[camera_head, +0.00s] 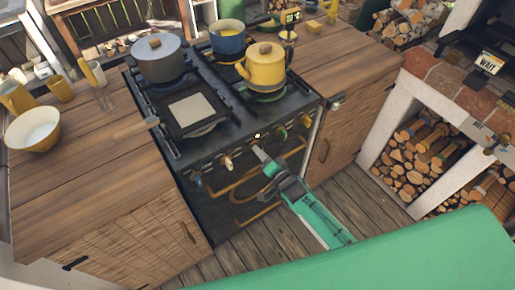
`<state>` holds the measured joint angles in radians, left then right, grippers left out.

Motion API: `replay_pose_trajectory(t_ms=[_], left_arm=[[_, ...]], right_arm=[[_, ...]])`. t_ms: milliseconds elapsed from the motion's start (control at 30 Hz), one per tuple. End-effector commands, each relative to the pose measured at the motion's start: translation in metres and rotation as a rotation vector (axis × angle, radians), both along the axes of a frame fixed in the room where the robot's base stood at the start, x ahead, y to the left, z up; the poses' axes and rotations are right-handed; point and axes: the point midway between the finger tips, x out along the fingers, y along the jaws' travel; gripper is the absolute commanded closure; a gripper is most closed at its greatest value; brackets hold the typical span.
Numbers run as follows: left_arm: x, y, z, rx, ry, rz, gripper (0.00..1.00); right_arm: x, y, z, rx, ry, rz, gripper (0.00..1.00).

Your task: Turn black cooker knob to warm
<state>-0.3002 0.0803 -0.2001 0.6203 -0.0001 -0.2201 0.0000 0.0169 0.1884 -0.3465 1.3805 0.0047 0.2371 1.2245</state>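The black cooker (222,205) stands between two wooden counters, with a row of knobs along its front panel. I cannot pick out a plainly black knob; one may be hidden behind my gripper. My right gripper (261,154) reaches up to the panel between the cream knob and the nearer green knob. Its fingertips are at or close to the panel; touching is not clear, nor is whether they are open. My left gripper is not in view.
A grey pot (158,58), a blue pot (228,38) and a yellow kettle (264,67) stand on the cooker top. A gold oven rail (262,198) runs below the knobs. A bowl (33,130) sits on the left counter. Wooden floor (350,195) is clear at right.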

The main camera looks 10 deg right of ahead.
Motion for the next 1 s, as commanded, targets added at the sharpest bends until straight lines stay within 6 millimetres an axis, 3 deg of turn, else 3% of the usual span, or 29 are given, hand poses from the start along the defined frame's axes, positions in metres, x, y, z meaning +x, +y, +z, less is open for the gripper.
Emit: replay_pose_trajectory(t_ms=[533, 1000], left_arm=[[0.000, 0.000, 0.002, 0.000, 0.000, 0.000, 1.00], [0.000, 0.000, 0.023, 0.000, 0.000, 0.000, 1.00]], right_arm=[[-0.002, -0.001, 0.001, -0.001, -0.001, 0.001, 0.63], [-0.045, -0.016, 0.002, -0.001, 0.000, 0.000, 0.63]])
